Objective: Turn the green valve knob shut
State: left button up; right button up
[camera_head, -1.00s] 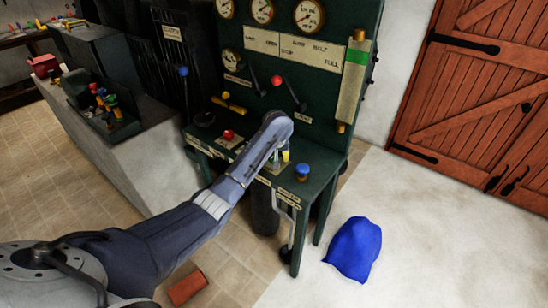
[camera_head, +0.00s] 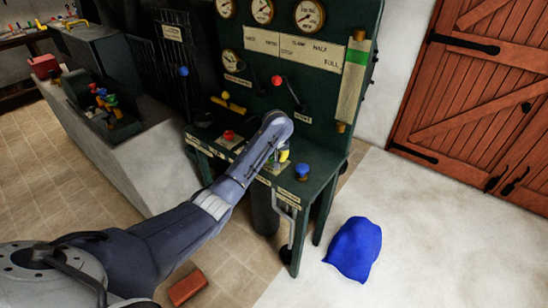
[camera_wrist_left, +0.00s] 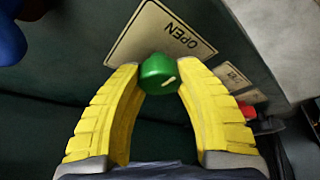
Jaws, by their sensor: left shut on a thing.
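The green valve knob (camera_wrist_left: 158,76) shows in the left wrist view, round, with a short white mark on its face. It sits on the dark green panel beside a cream "OPEN" plate (camera_wrist_left: 143,38), which appears upside down. My left gripper (camera_wrist_left: 157,68) has its two yellow fingers closed on either side of the knob, gripping it. In the head view my left gripper (camera_head: 282,156) is low over the console shelf, and my wrist hides the knob there. My right gripper is not in view.
The green console (camera_head: 327,90) carries gauges, levers, a red button (camera_head: 228,135) and a blue knob (camera_head: 303,170). A blue sack (camera_head: 353,249) and a brick (camera_head: 187,287) lie on the floor. A wooden door (camera_head: 490,100) stands at right.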

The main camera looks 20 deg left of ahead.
pick_arm(q)
jog(key=m+h, duration=0.1)
jog(key=m, duration=0.1)
jog(key=m+h, duration=0.1)
jog(key=m, duration=0.2)
jog(key=shift+a+t, duration=0.1)
jog(key=shift+t, duration=0.2)
jog(key=m, duration=0.2)
jog(key=m+h, duration=0.1)
jog(key=m, duration=0.1)
jog(key=shift+m+h, duration=0.3)
jog(key=shift+m, duration=0.1)
jog(key=m, duration=0.2)
jog(key=m+g+h, duration=0.1)
jog(key=m, duration=0.1)
jog(key=shift+h, duration=0.3)
jog(key=shift+m+g+h, duration=0.4)
jog(key=shift+m+g, duration=0.1)
jog(key=shift+m, duration=1.5)
jog(key=o, duration=1.2)
jog(key=v, duration=1.1)
jog(key=shift+a+r, duration=0.15)
jog(key=shift+r, duration=0.25)
